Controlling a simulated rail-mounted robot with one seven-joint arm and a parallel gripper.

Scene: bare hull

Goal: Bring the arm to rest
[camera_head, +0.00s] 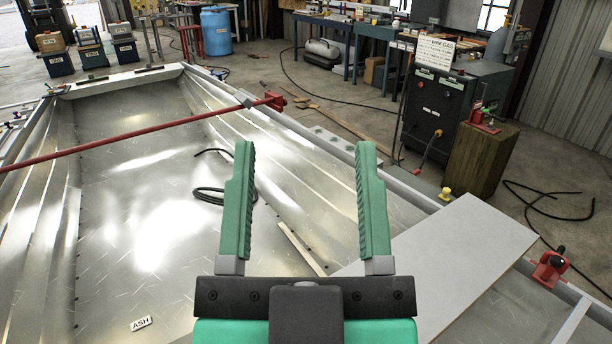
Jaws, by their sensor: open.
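My gripper (306,160) is in the lower middle of the head view, its two green ridged fingers pointing away from me. The fingers stand wide apart with nothing between them. It is held over the bare metal hull (130,210); I cannot tell the exact height. Most of my arm is out of the picture.
A red bar (140,155) crosses the hull. A black cable (208,195) and a metal strip (300,247) lie inside. A pale board (450,265) lies at right. A red clamp (549,268) sits on the right edge. A welding machine (436,115) stands beyond.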

